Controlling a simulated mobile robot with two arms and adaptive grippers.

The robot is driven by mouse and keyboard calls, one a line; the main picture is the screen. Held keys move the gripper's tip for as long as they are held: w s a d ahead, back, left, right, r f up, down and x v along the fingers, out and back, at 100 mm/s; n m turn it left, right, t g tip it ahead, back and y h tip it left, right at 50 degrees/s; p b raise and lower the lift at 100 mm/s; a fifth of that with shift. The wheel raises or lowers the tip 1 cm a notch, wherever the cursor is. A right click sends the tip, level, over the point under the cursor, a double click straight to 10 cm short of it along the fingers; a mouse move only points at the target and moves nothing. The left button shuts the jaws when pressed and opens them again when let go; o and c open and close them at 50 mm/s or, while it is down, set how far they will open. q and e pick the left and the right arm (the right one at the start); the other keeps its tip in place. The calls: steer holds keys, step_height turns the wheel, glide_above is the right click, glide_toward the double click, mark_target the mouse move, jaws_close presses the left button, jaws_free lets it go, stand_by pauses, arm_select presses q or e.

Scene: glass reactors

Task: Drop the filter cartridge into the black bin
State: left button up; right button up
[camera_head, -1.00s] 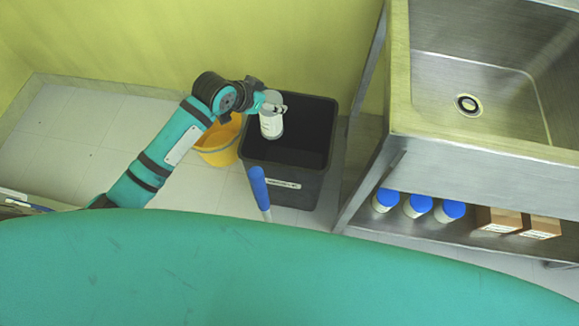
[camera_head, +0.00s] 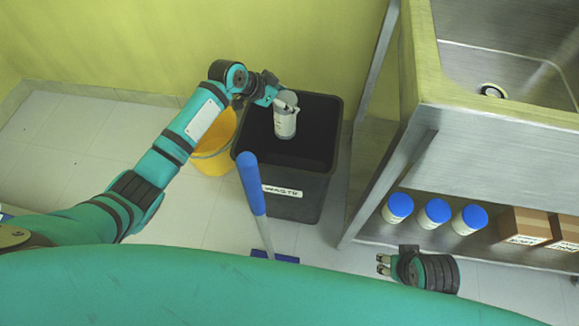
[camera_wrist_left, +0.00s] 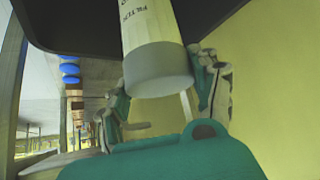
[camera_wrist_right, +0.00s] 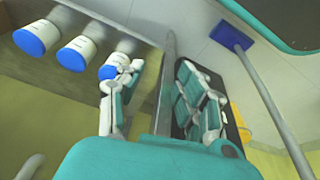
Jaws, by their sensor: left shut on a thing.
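The filter cartridge (camera_head: 285,122) is a white cylinder with a grey end and printed text. It also shows close up in the left wrist view (camera_wrist_left: 152,45). My left gripper (camera_head: 287,105) is shut on it near its upper end, and the cartridge hangs upright over the opening of the black bin (camera_head: 290,205). The bin has a white label on its front, and its dark rim shows in the left wrist view (camera_wrist_left: 75,45). My right gripper (camera_head: 383,264) is open and empty, low in front of the steel sink stand.
A yellow bucket (camera_head: 212,150) stands left of the bin. A blue-handled mop or brush (camera_head: 252,185) rises in front of the bin. The steel sink stand (camera_head: 480,130) is at right, with blue-capped bottles (camera_head: 434,213) and cardboard boxes (camera_head: 522,228) on its lower shelf.

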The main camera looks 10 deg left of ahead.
arm_select(q)
step_height(320, 180, down, 5)
steer(key=b, duration=0.5)
arm_select(e)
steer(key=w+a+r+t+y, duration=0.1)
steer(key=w+a+r+t, duration=0.1)
steer(key=w+r+t, duration=0.3)
steer(key=shift+w+a+r+t, duration=0.4)
steer(key=shift+w+r, duration=0.8)
steer(key=shift+w, duration=0.25)
